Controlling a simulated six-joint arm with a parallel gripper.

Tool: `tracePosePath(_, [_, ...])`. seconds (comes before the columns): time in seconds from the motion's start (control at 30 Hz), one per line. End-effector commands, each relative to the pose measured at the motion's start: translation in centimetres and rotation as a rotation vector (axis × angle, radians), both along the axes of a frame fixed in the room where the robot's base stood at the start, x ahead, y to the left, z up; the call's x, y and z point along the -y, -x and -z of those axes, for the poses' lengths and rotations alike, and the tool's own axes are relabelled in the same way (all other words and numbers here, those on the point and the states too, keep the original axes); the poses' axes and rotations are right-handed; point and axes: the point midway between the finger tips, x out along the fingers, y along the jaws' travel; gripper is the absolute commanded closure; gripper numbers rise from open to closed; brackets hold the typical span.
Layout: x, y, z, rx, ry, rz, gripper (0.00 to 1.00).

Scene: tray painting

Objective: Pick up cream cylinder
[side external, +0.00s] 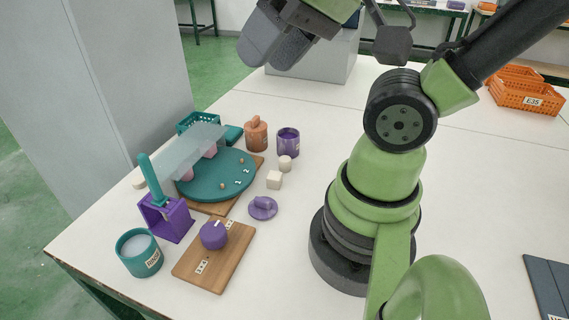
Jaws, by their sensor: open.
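A small cream cylinder (285,163) stands on the white table, just in front of a purple cup. A cream cube (274,180) sits close by, slightly nearer the camera. My gripper (273,42) is at the top of the side external view, high above the table and well away from the cream pieces. Its dark fingers are open, with nothing seen between them.
Behind the cylinder are a purple cup (288,142) and an orange lidded pot (256,134). A teal round tray (218,184) lies left, under a translucent cover. A purple lid (263,208) and wooden board (190,265) lie nearer.

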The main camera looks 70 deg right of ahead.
Motion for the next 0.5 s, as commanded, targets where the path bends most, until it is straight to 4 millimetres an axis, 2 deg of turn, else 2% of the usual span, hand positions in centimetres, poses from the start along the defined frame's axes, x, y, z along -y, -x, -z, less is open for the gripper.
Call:
tracePosePath(0.07, [0.0, 0.0, 0.0, 0.0, 0.0, 0.0, 0.57])
tracePosePath(0.13, [0.0, 0.0, 0.0, 0.0, 0.0, 0.0, 0.62])
tracePosePath(0.4, [0.06, -0.08, 0.04, -0.004, 0.002, 0.002, 0.62])
tracePosePath(0.5, [0.62, -0.83, 0.37, -0.03, 0.018, 0.022, 0.62])
